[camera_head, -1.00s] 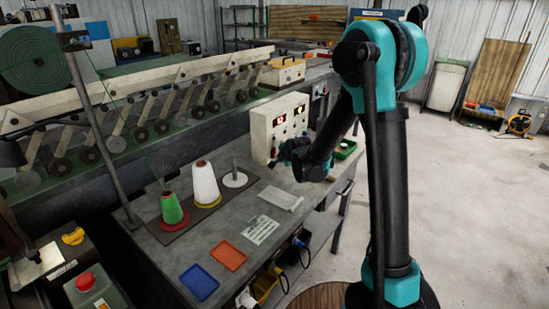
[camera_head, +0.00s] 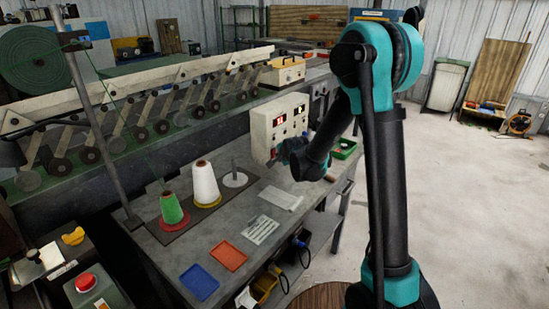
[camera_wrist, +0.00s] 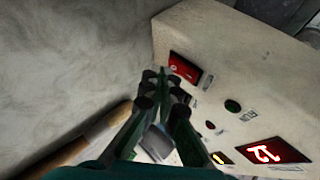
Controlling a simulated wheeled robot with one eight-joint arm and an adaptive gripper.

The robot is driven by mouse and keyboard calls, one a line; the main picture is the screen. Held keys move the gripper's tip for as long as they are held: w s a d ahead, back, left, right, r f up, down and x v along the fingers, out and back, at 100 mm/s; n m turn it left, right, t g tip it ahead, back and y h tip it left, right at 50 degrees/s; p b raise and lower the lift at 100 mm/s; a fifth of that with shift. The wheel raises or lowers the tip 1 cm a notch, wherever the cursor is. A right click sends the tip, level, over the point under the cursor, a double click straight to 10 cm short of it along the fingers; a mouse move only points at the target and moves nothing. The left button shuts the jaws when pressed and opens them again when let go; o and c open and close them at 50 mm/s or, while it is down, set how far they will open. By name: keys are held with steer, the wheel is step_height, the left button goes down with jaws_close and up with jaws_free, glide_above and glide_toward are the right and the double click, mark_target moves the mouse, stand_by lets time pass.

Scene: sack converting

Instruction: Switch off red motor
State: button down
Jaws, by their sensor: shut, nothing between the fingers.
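A cream control box (camera_head: 262,120) stands at the back of the bench; its wall also fills the right of the wrist view (camera_wrist: 225,45). A red rectangular switch (camera_wrist: 185,68) sits in a dark frame near the panel's edge. My gripper (camera_head: 273,159) is at the lower front of the box. In the wrist view my gripper (camera_wrist: 163,78) is shut and empty, with its fingertips beside the red switch and partly overlapping it. I cannot tell whether they touch it. No motor labelled as red can be made out.
A white cone (camera_head: 205,184) and a green cone (camera_head: 172,209) of yarn stand left on the bench. A green tray (camera_head: 345,148) lies right of my gripper.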

steer(key=shift+w+a, duration=0.15)
steer(key=shift+a, duration=0.05)
stand_by(0.3)
steer(key=shift+d, duration=0.15)
steer(key=shift+s+d, duration=0.45)
stand_by(0.4)
steer(key=shift+s+d+r, duration=0.1)
steer(key=shift+s+d, duration=0.35)
steer(key=shift+d, duration=0.25)
steer(key=shift+s+d+r, duration=0.15)
steer(key=shift+s+d, duration=0.3)
steer(key=shift+d, duration=0.25)
steer(key=shift+s+d+r, duration=0.1)
steer(key=shift+s+d, duration=0.35)
steer(key=shift+d, duration=0.25)
steer(key=s+d+f+n+g+h, duration=0.1)
steer(key=s+d+n, duration=0.3)
steer(key=s, duration=0.7)
steer(key=s+d+f+n+g+h, duration=0.1)
steer(key=s+d+n, duration=0.3)
steer(key=s+d, duration=0.5)
steer(key=s+d+f+n+g+h, duration=0.1)
steer(key=s+d+n+g, duration=0.2)
steer(key=s, duration=1)
steer(key=d, duration=0.3)
steer(key=shift+s+d+f+n+g, duration=0.25)
steer(key=shift+s+d+n+g, duration=0.05)
steer(key=shift+s+d+n, duration=0.1)
